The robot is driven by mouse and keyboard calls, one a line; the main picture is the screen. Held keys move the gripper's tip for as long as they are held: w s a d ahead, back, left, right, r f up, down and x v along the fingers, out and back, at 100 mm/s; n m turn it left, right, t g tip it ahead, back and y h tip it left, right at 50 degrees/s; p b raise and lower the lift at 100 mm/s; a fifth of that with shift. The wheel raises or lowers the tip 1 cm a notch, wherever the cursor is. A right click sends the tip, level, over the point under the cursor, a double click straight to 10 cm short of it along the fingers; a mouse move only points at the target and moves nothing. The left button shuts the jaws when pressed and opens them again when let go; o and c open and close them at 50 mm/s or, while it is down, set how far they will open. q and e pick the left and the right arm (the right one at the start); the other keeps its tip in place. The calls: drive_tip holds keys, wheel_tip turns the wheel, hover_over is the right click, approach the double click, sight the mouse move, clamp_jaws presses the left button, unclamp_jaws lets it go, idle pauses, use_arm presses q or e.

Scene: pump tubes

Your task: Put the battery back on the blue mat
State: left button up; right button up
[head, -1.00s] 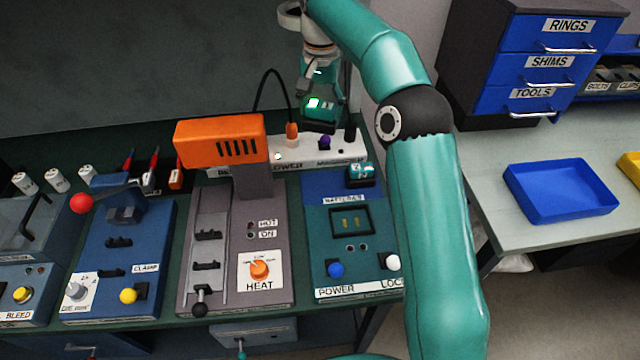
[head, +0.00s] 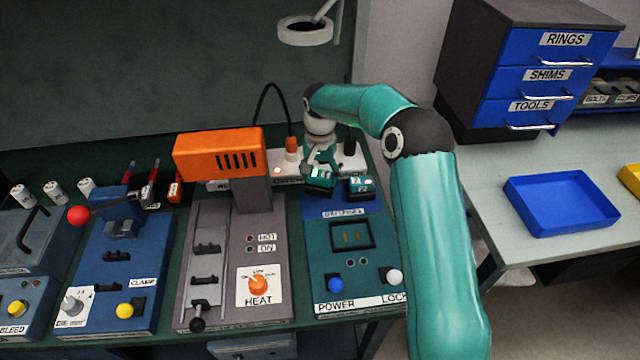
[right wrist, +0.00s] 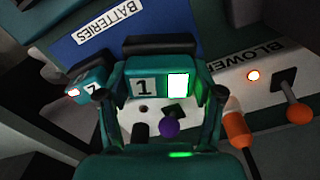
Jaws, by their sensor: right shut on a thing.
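My right gripper (head: 320,172) is shut on a teal battery (head: 317,184) with a green light. In the right wrist view, the battery (right wrist: 145,87) is marked 1 and sits upright between the fingers. It is at the back left of the blue mat (head: 322,206), labelled BATTERIES; I cannot tell whether it touches the mat. The mat also shows in the right wrist view (right wrist: 165,22). A second teal battery (head: 361,187), marked 2, stands at the mat's right back, just right of the held one. My left gripper is not in view.
Behind the mat is a white power strip (head: 287,170) with plugs. The charger (head: 350,262) with its empty bay is in front. The orange heater (head: 220,153) stands to the left. A blue tray (head: 562,204) is on the right bench.

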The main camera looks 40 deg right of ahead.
sight(320, 185)
drive_tip(key=shift+f, duration=1.8)
drive_tip(key=o, duration=1.6)
drive_tip(key=shift+f, duration=0.1)
wheel_tip(320, 185, up, 12)
drive_tip(key=shift+r, duration=0.1)
